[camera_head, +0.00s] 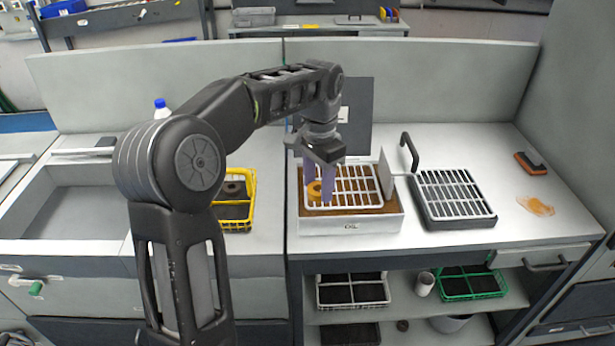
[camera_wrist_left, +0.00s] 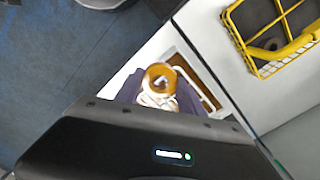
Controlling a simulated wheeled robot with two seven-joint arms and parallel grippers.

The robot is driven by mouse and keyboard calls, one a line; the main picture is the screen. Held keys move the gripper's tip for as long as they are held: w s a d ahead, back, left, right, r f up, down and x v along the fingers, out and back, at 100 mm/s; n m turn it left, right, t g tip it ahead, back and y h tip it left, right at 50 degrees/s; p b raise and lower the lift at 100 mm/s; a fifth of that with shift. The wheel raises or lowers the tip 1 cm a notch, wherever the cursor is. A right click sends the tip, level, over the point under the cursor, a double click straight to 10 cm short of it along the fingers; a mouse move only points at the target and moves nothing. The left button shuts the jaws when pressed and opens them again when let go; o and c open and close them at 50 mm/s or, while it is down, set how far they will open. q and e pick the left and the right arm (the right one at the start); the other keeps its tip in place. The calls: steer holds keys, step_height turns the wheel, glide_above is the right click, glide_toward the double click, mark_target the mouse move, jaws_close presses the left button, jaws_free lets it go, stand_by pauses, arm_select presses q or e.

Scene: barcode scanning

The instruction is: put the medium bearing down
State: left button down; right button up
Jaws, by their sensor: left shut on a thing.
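My left gripper (camera_head: 322,192) reaches down over the box with the white grid, its purple fingers shut on a gold-coloured ring, the medium bearing (camera_head: 314,191). The bearing also shows between the fingers in the left wrist view (camera_wrist_left: 158,77). The box (camera_head: 349,223) has a white front with a small label, a brown inside and a white wire grid (camera_head: 368,184). The bearing is over the left part of the grid; I cannot tell whether it touches it. My right gripper is not in view.
A yellow wire basket (camera_head: 251,192) with a dark ring stands left of the box; it shows in the wrist view too (camera_wrist_left: 262,68). A dark tray with a white grid (camera_head: 433,211) stands right. Baskets sit on the shelf below.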

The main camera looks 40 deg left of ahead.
arm_select(q)
steer(key=d+f+n, duration=0.1)
steer(key=d+f, duration=0.4)
steer(key=d, duration=0.2)
steer(key=w+d+f+n, duration=0.1)
steer(key=d+f, duration=0.3)
steer(key=d, duration=0.4)
steer(key=shift+w+d+f+n, duration=0.25)
steer(key=shift+f+n, duration=0.1)
steer(key=shift+n, duration=0.45)
steer(key=shift+s+a, duration=0.1)
steer(key=shift+s, duration=0.05)
